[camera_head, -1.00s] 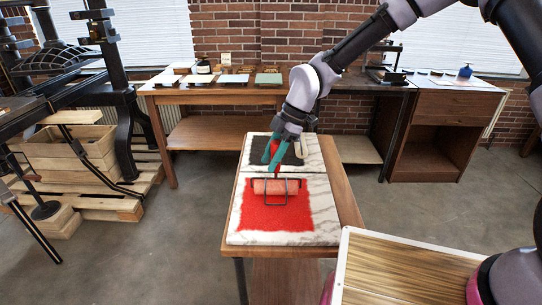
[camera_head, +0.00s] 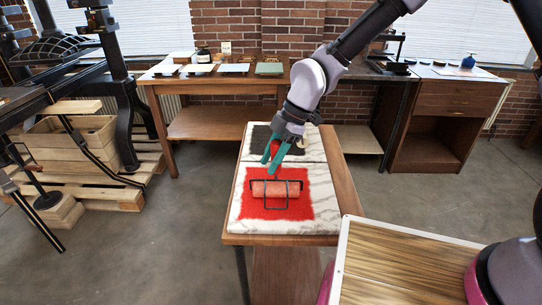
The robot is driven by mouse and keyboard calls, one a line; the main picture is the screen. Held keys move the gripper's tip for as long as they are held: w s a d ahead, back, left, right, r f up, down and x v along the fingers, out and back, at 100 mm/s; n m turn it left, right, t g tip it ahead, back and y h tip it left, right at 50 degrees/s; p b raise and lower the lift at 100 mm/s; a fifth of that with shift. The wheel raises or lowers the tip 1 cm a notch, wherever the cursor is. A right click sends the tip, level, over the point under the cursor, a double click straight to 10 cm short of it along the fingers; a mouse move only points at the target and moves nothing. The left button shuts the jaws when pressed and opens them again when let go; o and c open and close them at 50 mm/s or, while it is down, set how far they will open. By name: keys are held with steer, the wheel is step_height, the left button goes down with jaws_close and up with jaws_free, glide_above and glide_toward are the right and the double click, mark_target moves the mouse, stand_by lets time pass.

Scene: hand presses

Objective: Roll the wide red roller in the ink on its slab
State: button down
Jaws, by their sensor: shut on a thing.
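The wide red roller (camera_head: 270,189) has a dark wire frame and a red handle. It lies across the red ink patch (camera_head: 296,209) on the near part of the white marble slab (camera_head: 326,198). My gripper (camera_head: 273,162) has teal fingers and is shut on the roller's handle, just behind the roller. The roller appears to rest on the ink; exact contact is hard to tell. The fingers hide part of the handle.
A black ink patch (camera_head: 258,140) covers the slab's far part. The slab sits on a wooden table (camera_head: 346,185). A wooden-topped unit (camera_head: 390,262) stands at the near right. A large press (camera_head: 110,80) and pallets stand left. A bench (camera_head: 205,86) stands behind.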

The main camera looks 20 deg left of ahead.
steer(key=shift+s+d, duration=0.95)
steer(key=shift+s, duration=1.8)
steer(key=shift+w+a, duration=2.35)
steer(key=shift+w, duration=4.8)
steer(key=s+d, duration=0.2)
steer(key=s, duration=0.5)
steer(key=s+d, duration=0.2)
steer(key=s, duration=0.5)
steer(key=shift+s+d, duration=0.15)
steer(key=shift+d, duration=0.15)
step_height(320, 180, up, 5)
